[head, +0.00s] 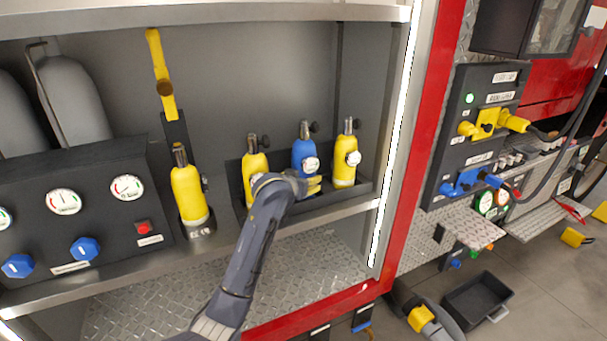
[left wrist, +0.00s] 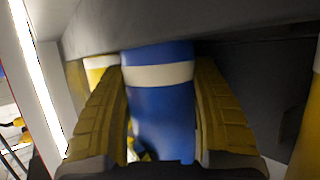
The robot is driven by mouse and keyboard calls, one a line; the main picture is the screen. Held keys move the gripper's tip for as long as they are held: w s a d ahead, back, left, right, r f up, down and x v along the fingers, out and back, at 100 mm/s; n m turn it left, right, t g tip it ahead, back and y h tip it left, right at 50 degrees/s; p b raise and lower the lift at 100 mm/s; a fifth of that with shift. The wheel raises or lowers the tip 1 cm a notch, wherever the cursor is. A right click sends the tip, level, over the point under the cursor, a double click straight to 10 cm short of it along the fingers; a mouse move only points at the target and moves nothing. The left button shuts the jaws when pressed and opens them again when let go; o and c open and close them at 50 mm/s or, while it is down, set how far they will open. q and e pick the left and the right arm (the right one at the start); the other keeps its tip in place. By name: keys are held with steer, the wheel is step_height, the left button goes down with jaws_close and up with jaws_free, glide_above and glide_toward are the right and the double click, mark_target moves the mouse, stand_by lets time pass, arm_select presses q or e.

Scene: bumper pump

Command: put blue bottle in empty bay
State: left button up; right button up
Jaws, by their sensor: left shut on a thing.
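The blue bottle (head: 304,150) stands upright in the head view between two yellow bottles in the dark rack on the shelf. A gauge shows on its upper front. My left gripper (head: 314,185) reaches in at its lower part and is shut on it. In the left wrist view the yellow finger pads of my left gripper (left wrist: 160,108) lie on both sides of the blue bottle (left wrist: 162,105), which has a white band. The bottle's base is hidden, so I cannot tell whether it touches the rack floor. My right gripper is not in view.
The rack (head: 365,188) also holds a yellow bottle (head: 345,160) close on the right and another yellow bottle (head: 253,165) on the left. A separate yellow bottle (head: 188,195) stands in a round holder. A gauge panel (head: 100,220) is at the left. A red post (head: 420,130) bounds the right.

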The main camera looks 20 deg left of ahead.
arm_select(q)
steer(key=shift+f, duration=0.35)
steer(key=o, duration=1.6)
steer(key=shift+f, duration=0.3)
steer(key=shift+r, duration=0.2)
steer(key=shift+s, duration=0.3)
steer(key=s, duration=0.7)
steer(key=s+a, duration=0.1)
steer(key=s, duration=0.6)
steer(key=s+r, duration=0.1)
steer(key=s, duration=0.7)
steer(key=shift+s+a, duration=0.1)
steer(key=shift+a, duration=0.1)
